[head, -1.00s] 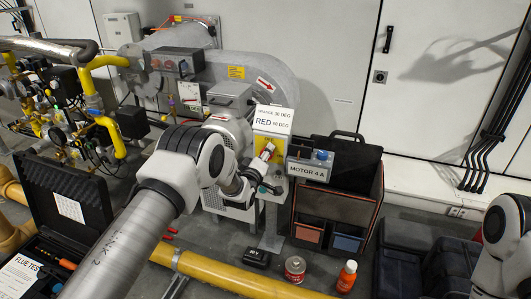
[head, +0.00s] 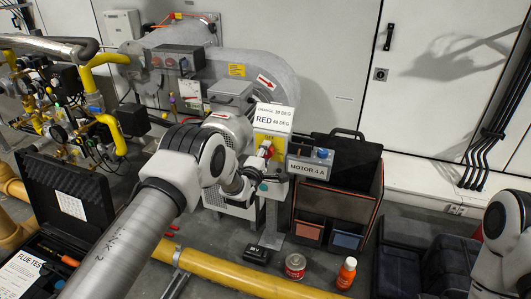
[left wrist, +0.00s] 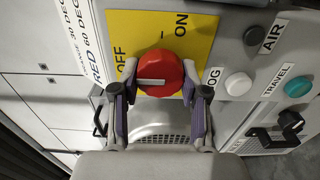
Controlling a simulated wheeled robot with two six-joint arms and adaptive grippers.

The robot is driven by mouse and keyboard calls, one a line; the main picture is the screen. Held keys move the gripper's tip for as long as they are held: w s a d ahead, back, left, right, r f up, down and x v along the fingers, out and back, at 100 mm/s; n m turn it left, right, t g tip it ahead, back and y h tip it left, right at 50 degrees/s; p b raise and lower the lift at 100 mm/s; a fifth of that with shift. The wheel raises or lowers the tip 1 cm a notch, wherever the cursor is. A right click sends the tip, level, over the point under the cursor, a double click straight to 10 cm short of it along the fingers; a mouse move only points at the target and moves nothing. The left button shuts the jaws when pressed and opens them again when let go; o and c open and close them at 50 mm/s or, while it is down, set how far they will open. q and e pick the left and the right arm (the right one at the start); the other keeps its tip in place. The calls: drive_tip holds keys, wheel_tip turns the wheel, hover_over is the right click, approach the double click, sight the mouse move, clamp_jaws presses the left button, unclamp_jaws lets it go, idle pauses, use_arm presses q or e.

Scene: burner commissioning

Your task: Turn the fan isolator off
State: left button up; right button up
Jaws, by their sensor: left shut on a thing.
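The fan isolator is a round red knob (left wrist: 160,76) with a white bar, on a yellow plate (left wrist: 150,30) marked OFF and ON. In the left wrist view the bar points left, towards the OFF side. My left gripper (left wrist: 157,95) has one finger on each side of the knob and is shut on it. In the head view the red knob (head: 267,148) shows just beyond my left gripper (head: 258,168), below a white label reading RED 60 DEG. My right arm shows at the right edge of the head view; its gripper is out of frame.
White (left wrist: 238,84) and teal (left wrist: 298,87) buttons and a black switch (left wrist: 291,122) sit right of the isolator. A MOTOR 4 A label (head: 308,168) stands beside it. A yellow pipe (head: 235,278), red tin (head: 295,266) and orange bottle (head: 346,273) are on the floor.

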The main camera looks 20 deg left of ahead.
use_arm(q)
drive_tip(key=shift+f, duration=0.1)
drive_tip(key=o, duration=1.2)
drive_tip(key=shift+c, duration=0.2)
drive_tip(key=shift+s, duration=0.15)
drive_tip(key=s, duration=1.1)
drive_tip(key=shift+s+a, duration=0.25)
drive_tip(key=shift+s, duration=0.15)
